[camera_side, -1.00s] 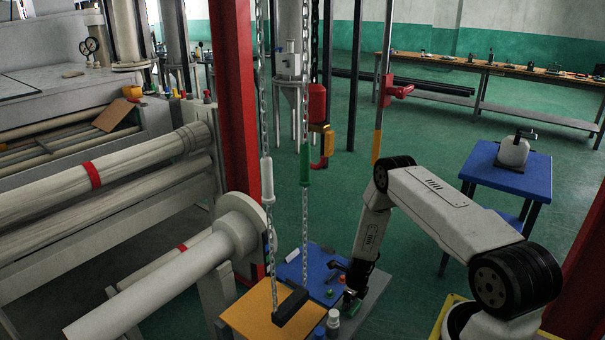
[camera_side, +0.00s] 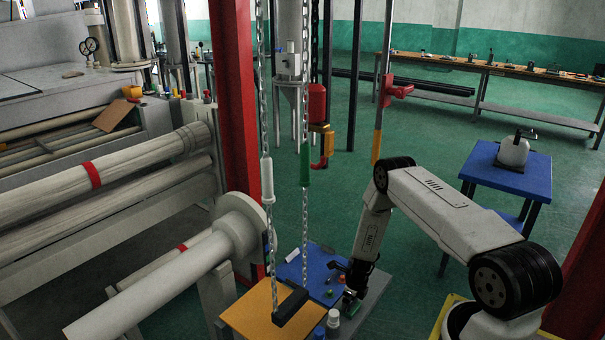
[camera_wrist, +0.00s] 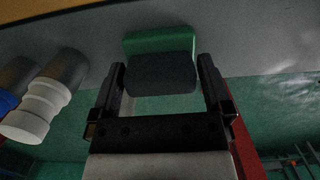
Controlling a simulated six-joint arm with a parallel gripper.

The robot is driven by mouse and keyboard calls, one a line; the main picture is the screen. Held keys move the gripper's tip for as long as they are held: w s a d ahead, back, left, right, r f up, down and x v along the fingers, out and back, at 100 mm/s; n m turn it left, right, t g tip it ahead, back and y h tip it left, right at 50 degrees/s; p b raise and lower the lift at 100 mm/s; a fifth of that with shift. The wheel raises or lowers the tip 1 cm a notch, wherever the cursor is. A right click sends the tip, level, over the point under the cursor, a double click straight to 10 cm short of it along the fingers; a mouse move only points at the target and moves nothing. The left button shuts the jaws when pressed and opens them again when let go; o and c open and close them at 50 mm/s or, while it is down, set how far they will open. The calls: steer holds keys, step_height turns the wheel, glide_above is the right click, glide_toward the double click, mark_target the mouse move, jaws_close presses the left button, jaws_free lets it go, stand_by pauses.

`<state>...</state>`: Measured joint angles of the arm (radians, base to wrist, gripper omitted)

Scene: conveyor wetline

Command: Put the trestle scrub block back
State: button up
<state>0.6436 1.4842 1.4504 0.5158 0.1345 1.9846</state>
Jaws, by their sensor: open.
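The scrub block (camera_wrist: 160,66), green on one side and dark grey on the other, shows in the wrist view between the tips of my gripper (camera_wrist: 163,75). My gripper is open, with one finger on each side of the block; I cannot tell whether either finger touches it. In the side view my gripper (camera_side: 350,299) points down low over the grey surface (camera_side: 371,293) at the right of the blue and orange panels. The block is small and largely hidden there by my gripper.
A white-capped bottle (camera_side: 333,318) stands close left of my gripper; white and blue caps (camera_wrist: 25,124) show in the wrist view. A dark bar (camera_side: 291,307) lies on the orange panel (camera_side: 255,315). Two chains hang over the panels. A blue panel (camera_side: 316,272) carries small knobs.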

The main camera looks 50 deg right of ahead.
mark_target(354, 308)
step_height(354, 308, up, 12)
steer(key=s, duration=0.1)
steer(key=shift+s, duration=0.2)
stand_by(0.6)
stand_by(0.5)
steer(key=w+a+r+n, duration=0.3)
steer(key=a+r+n, duration=1.1)
steer(key=r+n, duration=0.4)
steer(key=s+a+r+n, duration=0.4)
steer(key=a+n, duration=0.1)
steer(key=n, duration=0.4)
steer(key=s+a+r+n+t, duration=0.1)
steer(key=s+a+r+n, duration=0.3)
steer(key=n, duration=0.5)
steer(key=shift+s+a, duration=0.4)
steer(key=shift+a, duration=0.6)
